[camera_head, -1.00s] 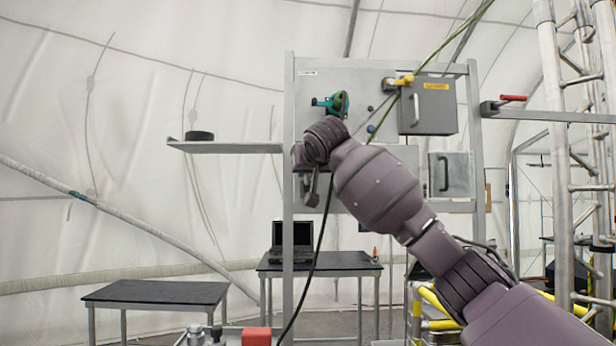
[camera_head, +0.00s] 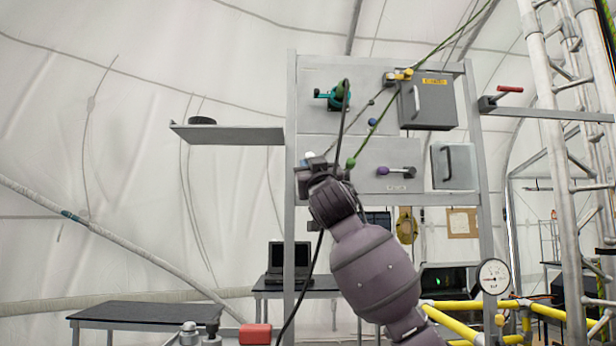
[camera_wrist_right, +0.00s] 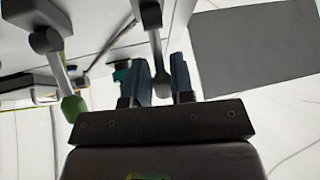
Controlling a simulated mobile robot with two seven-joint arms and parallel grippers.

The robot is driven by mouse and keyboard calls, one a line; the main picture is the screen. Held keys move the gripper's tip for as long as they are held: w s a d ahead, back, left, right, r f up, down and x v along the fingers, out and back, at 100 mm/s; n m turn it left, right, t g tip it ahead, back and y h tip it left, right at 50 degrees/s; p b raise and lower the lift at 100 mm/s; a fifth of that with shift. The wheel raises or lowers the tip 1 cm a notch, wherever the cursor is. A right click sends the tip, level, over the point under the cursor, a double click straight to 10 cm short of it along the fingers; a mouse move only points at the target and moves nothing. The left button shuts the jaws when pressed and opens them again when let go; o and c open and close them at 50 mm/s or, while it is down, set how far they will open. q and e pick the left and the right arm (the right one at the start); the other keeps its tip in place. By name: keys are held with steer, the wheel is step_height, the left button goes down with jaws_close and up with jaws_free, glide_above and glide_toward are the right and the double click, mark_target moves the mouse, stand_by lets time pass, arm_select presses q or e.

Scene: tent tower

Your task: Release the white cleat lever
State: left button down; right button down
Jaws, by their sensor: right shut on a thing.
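The white cleat lever, with a pale round knob, shows at the panel's left edge in the head view (camera_head: 308,155). In the right wrist view a grey-white lever (camera_wrist_right: 162,85) lies between the two dark finger pads, its shaft running up to a pivot. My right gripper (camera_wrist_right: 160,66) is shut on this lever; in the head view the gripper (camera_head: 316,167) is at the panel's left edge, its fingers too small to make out. A green-knobbed lever stands to its right in the head view (camera_head: 351,162) and left in the wrist view (camera_wrist_right: 73,107). My left gripper is out of view.
Blue (camera_head: 372,122) and purple (camera_head: 382,170) knobs sit further right on the panel. A teal winch (camera_head: 333,97) and grey box (camera_head: 427,102) are above. A black cable hangs by the left post. A shelf (camera_head: 228,136) juts left.

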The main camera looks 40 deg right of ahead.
arm_select(q)
steer(key=shift+d+b+x, duration=0.2)
steer(key=shift+b+x, duration=0.65)
steer(key=shift+b, duration=0.05)
arm_select(e)
steer(key=shift+f+n+t, duration=0.6)
steer(key=shift+f+t, duration=0.15)
steer(key=shift+t, duration=0.35)
arm_select(q)
steer(key=shift+r, duration=0.1)
arm_select(e)
steer(key=shift+a+r+t+y, duration=0.1)
steer(key=shift+t+y, duration=0.2)
steer(key=c, duration=1)
jaws_free()
arm_select(q)
steer(key=shift+s+f, duration=0.25)
steer(key=shift+s, duration=0.05)
arm_select(e)
steer(key=shift+s, duration=0.1)
